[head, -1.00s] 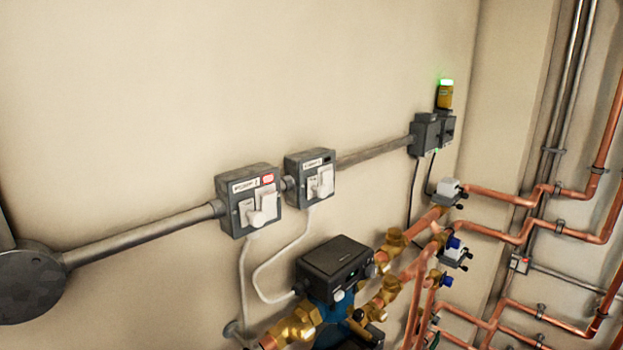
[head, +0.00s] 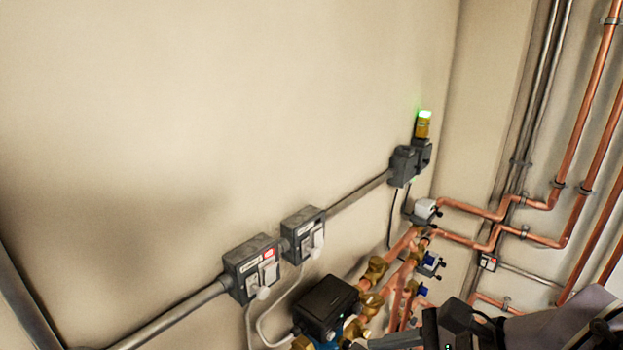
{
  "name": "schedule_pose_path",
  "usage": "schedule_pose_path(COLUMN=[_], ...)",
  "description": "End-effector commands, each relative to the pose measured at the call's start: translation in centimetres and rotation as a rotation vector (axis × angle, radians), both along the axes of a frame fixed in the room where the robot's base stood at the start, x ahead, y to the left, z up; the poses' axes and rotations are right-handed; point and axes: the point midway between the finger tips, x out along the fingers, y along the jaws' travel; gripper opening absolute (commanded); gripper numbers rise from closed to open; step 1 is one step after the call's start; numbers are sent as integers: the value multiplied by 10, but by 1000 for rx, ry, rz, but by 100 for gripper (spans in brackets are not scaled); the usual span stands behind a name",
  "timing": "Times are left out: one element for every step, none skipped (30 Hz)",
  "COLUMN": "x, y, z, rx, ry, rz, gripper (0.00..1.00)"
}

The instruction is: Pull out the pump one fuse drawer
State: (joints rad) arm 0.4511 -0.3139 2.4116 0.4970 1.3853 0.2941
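Two grey fused switch boxes sit on the wall along a metal conduit, left of centre. The left box (head: 250,265) has a label, a red mark and white fittings on its front. The right box (head: 302,235) has a label, a dark mark and white fittings. The labels are too small to read, so I cannot tell which is pump one. A white piece sticks out at the lower front of each box. Part of my gripper (head: 440,328) shows dark at the bottom edge, right of both boxes and apart from them. Its fingertips are not clearly visible.
A black-topped pump (head: 328,303) with brass fittings stands below the boxes. Copper pipes (head: 480,238) and valves fill the right side. A grey box (head: 405,165) with a green-lit beacon (head: 424,122) is farther along the wall. The upper wall is bare.

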Motion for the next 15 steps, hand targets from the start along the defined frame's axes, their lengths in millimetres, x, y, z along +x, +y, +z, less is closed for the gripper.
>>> schedule_pose_path(x=[17,28,41,49,55,62,65,68,71,73,76,80,84,88,96], y=[-10,-16,-25,-32,-38,-45,-49,-51,-51,-49,-45,-38,-32,-26,-17], z=[55,73,91,103,112,121,124,126,126,124,121,116,112,108,103], rx=[136,220,321,383,437,491,520,541,557,562,562,562,560,559,559], ry=[57,85,113,129,141,152,158,162,164,164,165,166,168,168,167], rz=[-121,-190,-269,-317,-356,-395,-416,-430,-438,-440,-439,-437,-435,-435,-433], gripper=[40,40,40,40,40,40,40,40,40,40,40,40,40,40,40])
